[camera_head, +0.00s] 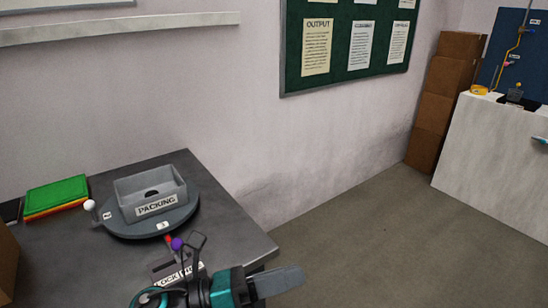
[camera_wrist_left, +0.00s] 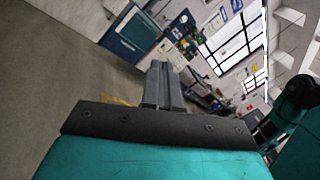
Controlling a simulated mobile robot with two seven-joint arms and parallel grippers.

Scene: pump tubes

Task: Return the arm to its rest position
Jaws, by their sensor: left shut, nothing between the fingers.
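My left gripper (camera_head: 298,277) shows at the bottom of the head view, with its grey fingers pointing right, over the floor past the dark table's right end. In the left wrist view my left gripper (camera_wrist_left: 180,68) has its two grey fingers together, with nothing between them. The teal and black wrist of my left arm is in front of the table's near right corner. My right gripper is not in view.
A grey PACKING box (camera_head: 150,190) sits on a round turntable (camera_head: 130,230) on the dark table (camera_head: 232,236). Coloured sheets (camera_head: 56,195) lie at left. A purple-knobbed lever (camera_head: 177,244) stands near my wrist. Stacked cardboard boxes (camera_head: 446,85) and a white bench (camera_head: 495,150) are far right. The floor between is clear.

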